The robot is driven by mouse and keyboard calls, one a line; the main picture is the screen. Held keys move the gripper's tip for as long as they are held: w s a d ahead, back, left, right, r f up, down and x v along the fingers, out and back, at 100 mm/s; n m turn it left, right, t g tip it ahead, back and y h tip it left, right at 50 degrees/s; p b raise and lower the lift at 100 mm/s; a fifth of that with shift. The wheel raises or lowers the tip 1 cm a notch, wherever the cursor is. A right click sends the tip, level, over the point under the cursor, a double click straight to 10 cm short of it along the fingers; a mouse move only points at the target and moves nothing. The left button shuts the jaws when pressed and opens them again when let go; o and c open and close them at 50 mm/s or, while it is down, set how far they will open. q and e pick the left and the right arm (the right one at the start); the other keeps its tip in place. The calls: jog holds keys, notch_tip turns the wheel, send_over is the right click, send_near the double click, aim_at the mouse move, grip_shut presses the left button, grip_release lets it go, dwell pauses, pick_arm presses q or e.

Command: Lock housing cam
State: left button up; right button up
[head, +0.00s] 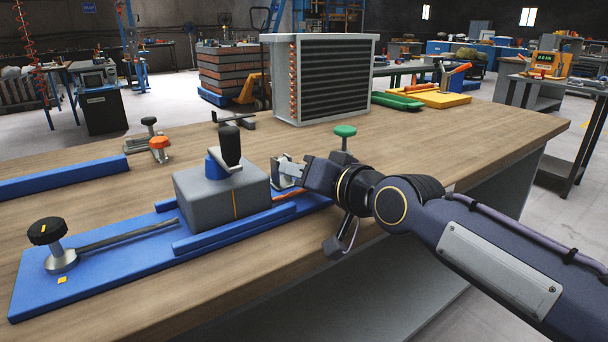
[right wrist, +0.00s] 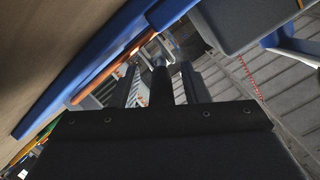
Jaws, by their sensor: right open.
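The grey housing (head: 222,195) sits on a long blue base (head: 110,262). On its top are a blue cylinder (head: 213,167) and a metal lever with an upright black handle (head: 230,146). My right gripper (head: 284,170) is just right of the housing, its jaws pointing left. In the right wrist view its two fingers (right wrist: 160,82) are apart, with a dark cylindrical piece between them that I cannot identify. I cannot tell whether the jaws touch anything. My left gripper is in neither view.
A black knob (head: 45,232) with a rod stands at the base's left end. A green knob (head: 344,131) rises behind my right gripper. An orange-knobbed clamp (head: 158,145) and a finned coil unit (head: 322,80) stand farther back.

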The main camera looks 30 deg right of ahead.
jog(key=p+v, duration=0.1)
jog(key=v, duration=0.6)
jog(key=shift+s+d+r+p, duration=0.1)
jog(key=shift+s+p, duration=0.25)
jog(key=shift+s, duration=0.05)
